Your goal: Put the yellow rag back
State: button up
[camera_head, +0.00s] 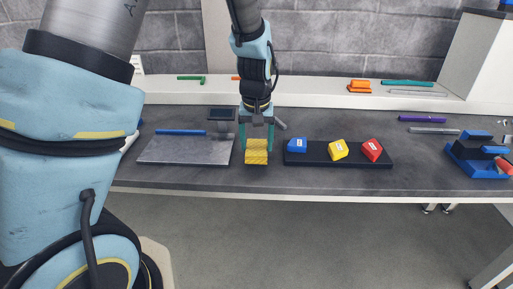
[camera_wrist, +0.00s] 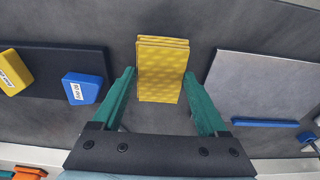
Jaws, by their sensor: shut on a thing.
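The yellow rag (camera_head: 256,155) is a folded, bumpy block near the front of the table, between the grey plate and the black board. My gripper (camera_head: 257,147) points down with its two green fingers on either side of the rag and is shut on it. In the wrist view the rag (camera_wrist: 162,72) sits between the fingertips of my gripper (camera_wrist: 160,75). I cannot tell whether the rag touches the table or is slightly above it.
A grey plate (camera_head: 185,152) with a blue bar (camera_head: 181,132) lies left. A black board (camera_head: 325,160) right holds blue (camera_head: 297,145), yellow (camera_head: 340,149) and red (camera_head: 372,149) labelled blocks. A blue rack (camera_head: 467,160) stands far right. A white shelf (camera_head: 320,95) runs behind.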

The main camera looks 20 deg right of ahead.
aim_at(256, 152)
jog(key=shift+f, duration=1.2)
jog(key=shift+f, duration=0.1)
jog(key=o, duration=1.2)
notch_tip(256, 152, up, 12)
jog(key=s+b, duration=0.1)
jog(key=shift+s+a+f+n, duration=0.45)
jog(key=shift+a+f+n, duration=0.2)
jog(key=shift+a, duration=4.35)
jog(key=shift+s+a+f+n, duration=0.4)
jog(key=shift+a+f+n, duration=0.2)
jog(key=shift+a, duration=4.4)
jog(key=shift+s+a+f+n, duration=0.45)
jog(key=shift+a+f+n, duration=0.15)
jog(key=shift+a, duration=4.4)
